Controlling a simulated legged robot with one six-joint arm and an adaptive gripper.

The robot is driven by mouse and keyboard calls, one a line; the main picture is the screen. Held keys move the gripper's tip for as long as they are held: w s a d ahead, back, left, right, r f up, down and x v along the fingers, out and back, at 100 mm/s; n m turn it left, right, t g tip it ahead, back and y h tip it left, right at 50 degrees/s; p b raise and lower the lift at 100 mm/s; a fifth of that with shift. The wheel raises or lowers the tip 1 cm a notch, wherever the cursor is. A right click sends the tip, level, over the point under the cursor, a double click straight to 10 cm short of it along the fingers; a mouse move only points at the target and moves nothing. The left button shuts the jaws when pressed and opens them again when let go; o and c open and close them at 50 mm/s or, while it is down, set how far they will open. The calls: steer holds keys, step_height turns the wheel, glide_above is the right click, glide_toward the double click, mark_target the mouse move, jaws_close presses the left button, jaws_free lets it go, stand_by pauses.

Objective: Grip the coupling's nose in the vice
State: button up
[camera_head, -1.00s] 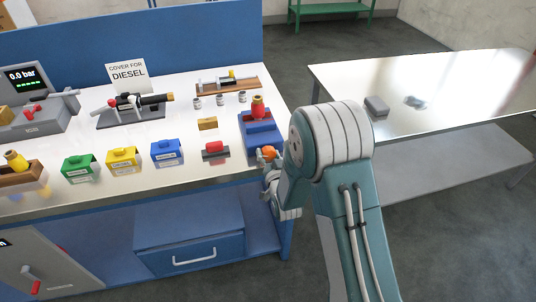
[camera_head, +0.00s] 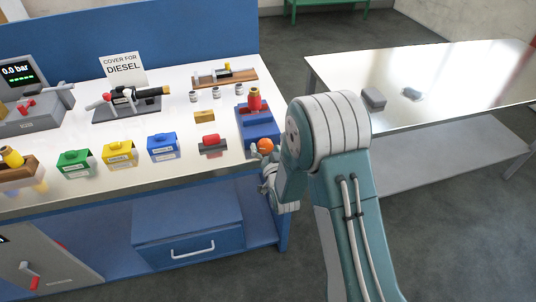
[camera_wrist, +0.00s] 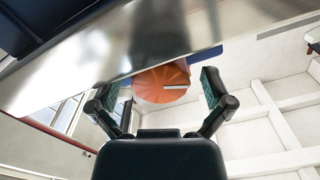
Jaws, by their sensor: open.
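The blue vice (camera_head: 262,134) stands at the right end of the bench, with an orange knob (camera_head: 265,146) at its front. The red coupling (camera_head: 255,103) stands upright at the top of the vice. Its lower end is hidden, and I cannot tell whether the jaws touch it. My gripper (camera_head: 266,168) is at the bench's front edge, just below the knob. In the wrist view my gripper (camera_wrist: 161,92) is open, with a finger on each side of the orange knob (camera_wrist: 158,80). Neither finger visibly touches it.
Left of the vice are a red part on a grey base (camera_head: 211,142), a yellow block (camera_head: 204,116) and blue (camera_head: 163,147), yellow (camera_head: 120,154) and green (camera_head: 75,162) boxes. A metal table (camera_head: 450,90) stands to the right, across a floor gap.

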steer(key=v, duration=1.1)
steer(key=shift+s, duration=0.2)
